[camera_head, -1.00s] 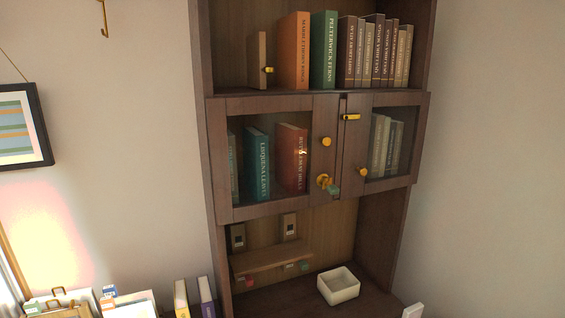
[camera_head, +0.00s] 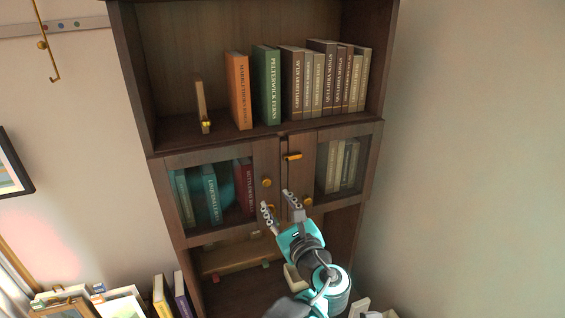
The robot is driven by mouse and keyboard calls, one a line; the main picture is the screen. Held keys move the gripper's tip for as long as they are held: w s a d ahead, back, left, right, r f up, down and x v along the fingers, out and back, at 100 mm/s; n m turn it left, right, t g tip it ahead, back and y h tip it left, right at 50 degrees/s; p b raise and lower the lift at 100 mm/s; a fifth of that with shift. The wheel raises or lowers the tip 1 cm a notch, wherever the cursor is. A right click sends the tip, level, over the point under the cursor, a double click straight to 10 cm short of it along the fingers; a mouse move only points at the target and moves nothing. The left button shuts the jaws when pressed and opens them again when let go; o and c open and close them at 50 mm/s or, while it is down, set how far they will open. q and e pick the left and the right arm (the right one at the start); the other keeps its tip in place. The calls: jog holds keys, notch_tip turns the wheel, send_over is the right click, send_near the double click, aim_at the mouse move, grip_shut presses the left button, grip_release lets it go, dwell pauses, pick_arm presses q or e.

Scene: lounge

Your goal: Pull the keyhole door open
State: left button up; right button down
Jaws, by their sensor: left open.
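The cabinet has two shut glass doors. The left door (camera_head: 190,228) has a dark wood frame and a round brass knob (camera_head: 267,183); its keyhole fitting, low on the same stile, is hidden behind my gripper. The right door (camera_head: 325,196) has a brass latch (camera_head: 292,156) at the top and a brass knob (camera_head: 308,201). My left gripper (camera_head: 276,200) is open and empty, pointing up at the meeting stiles. One finger is below the left door's knob, the other over the right door's edge. I cannot tell whether it touches either door. My right gripper is not in view.
An open shelf above holds an orange book (camera_head: 239,91), a green book (camera_head: 267,86) and several brown ones. A small wooden piece with brass (camera_head: 202,105) stands left of them.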

aim_at(266, 183)
pick_arm(q)
jog(key=x, duration=0.7)
jog(key=shift+w+d+r+p, duration=0.1)
jog(key=shift+w+r+p, duration=0.05)
jog(key=shift+r+p, duration=0.25)
jog(key=shift+w+a, duration=0.15)
jog(key=shift+a, duration=0.1)
